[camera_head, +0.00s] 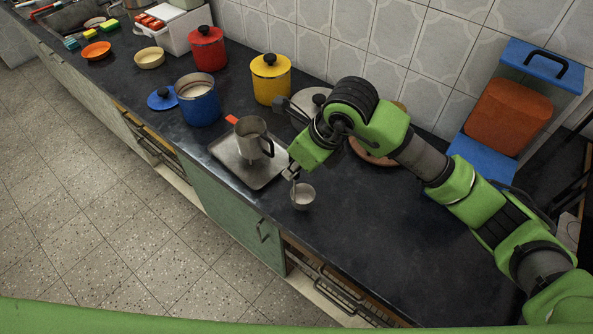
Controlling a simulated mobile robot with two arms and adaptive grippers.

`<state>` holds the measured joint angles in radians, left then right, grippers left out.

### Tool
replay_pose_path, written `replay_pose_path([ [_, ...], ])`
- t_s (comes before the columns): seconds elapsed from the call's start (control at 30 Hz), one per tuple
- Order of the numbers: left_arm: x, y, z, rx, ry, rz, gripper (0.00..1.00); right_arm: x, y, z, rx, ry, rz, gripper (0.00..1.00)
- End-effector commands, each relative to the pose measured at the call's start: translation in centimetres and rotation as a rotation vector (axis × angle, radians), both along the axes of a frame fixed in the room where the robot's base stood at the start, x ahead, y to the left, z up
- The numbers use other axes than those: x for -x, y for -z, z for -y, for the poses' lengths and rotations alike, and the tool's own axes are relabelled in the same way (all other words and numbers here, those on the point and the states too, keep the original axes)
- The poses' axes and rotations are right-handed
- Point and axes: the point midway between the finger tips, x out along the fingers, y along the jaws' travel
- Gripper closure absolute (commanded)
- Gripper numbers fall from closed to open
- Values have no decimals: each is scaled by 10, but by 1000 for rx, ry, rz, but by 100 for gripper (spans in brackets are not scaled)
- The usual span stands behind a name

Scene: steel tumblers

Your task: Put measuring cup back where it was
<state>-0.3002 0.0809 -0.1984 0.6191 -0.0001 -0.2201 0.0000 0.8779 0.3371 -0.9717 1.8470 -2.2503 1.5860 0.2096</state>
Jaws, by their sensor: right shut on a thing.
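The measuring cup (304,199) is a small round metal cup, open side up, near the front of the dark counter, just right of a metal tray (230,157). My right gripper (291,173) reaches in from the right and is shut on the cup's upright handle. The cup's bowl hangs just below the fingers. I cannot tell whether its bottom touches the counter. My left gripper is not in view.
A steel jug (251,139) stands on the tray. Blue (199,105), yellow (270,84) and red (207,52) canisters stand behind and left; the blue one is open, its lid (162,100) beside it. Counter right of the cup (385,240) is clear.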

Motion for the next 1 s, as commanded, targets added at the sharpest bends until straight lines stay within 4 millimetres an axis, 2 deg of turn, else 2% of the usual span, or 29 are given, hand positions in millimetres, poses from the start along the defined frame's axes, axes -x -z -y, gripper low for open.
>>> replay_pose_path([
  [0.1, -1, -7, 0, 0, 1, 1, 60, -8, 11, 6, 3, 4, -3, 100],
  [0.2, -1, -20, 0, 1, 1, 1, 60, -5, 23, 5, 2, 2, -5, 100],
  [0.33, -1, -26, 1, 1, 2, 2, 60, -6, 37, 4, 1, 1, -3, 100],
  [0.6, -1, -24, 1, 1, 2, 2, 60, -7, 40, 4, 1, 0, 1, 100],
  [0.63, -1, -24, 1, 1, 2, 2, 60, -7, 41, 4, 1, 0, 0, 87],
  [0.7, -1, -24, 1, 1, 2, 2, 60, -7, 41, 4, 1, 0, 0, 72],
  [1.0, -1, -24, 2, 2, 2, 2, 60, -7, 40, 4, 0, 1, 0, 72],
])
